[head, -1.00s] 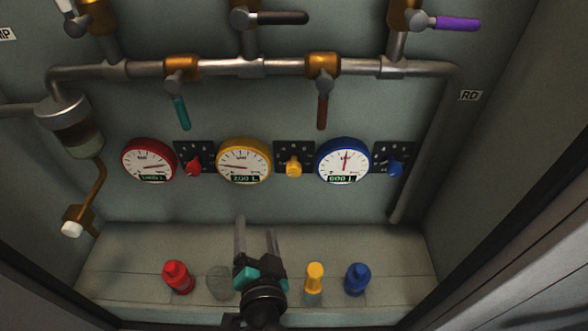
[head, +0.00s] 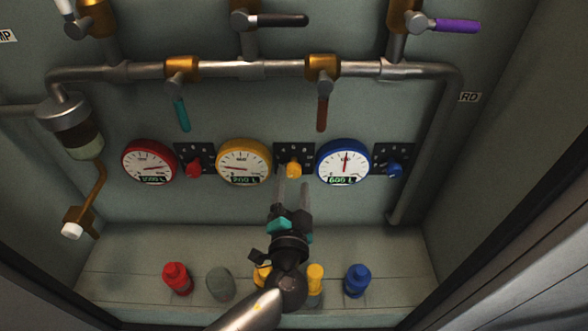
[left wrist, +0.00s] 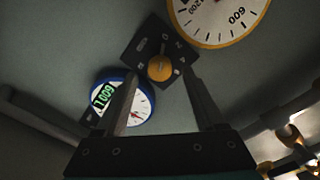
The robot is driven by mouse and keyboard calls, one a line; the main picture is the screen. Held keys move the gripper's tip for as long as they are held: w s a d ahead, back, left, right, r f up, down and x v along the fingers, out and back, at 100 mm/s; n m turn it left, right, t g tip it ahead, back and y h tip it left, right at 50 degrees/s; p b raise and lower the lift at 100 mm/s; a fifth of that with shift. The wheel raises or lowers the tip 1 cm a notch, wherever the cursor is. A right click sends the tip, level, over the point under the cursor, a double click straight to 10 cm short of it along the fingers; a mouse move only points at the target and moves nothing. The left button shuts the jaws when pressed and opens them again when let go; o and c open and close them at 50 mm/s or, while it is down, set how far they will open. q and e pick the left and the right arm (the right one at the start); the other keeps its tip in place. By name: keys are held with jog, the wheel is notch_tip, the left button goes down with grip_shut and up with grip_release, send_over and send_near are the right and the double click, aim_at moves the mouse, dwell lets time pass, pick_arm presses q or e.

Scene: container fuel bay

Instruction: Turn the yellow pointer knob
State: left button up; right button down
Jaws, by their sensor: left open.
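The yellow pointer knob (head: 293,170) sits on a dark square plate between the yellow-rimmed gauge (head: 244,162) and the blue-rimmed gauge (head: 343,163). My left gripper (head: 292,187) is open and empty, just below the knob in the head view, its fingers pointing up at it. In the left wrist view the yellow knob (left wrist: 160,68) shows on its plate between and beyond the two fingers (left wrist: 162,92). The fingers seem apart from the knob. The right gripper is not in view.
A red knob (head: 194,170) and a blue knob (head: 395,170) flank the gauges. Several capped bottles, such as the red one (head: 177,279) and the blue one (head: 357,280), stand on the ledge below. Pipes with valve levers (head: 322,112) run above.

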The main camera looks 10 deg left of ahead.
aim_at(294, 174)
pick_arm(q)
jog(key=shift+w+a, duration=0.2)
jog(key=shift+w, duration=0.9)
jog(key=shift+w+a, duration=0.15)
jog(key=shift+w, duration=0.95)
grip_shut()
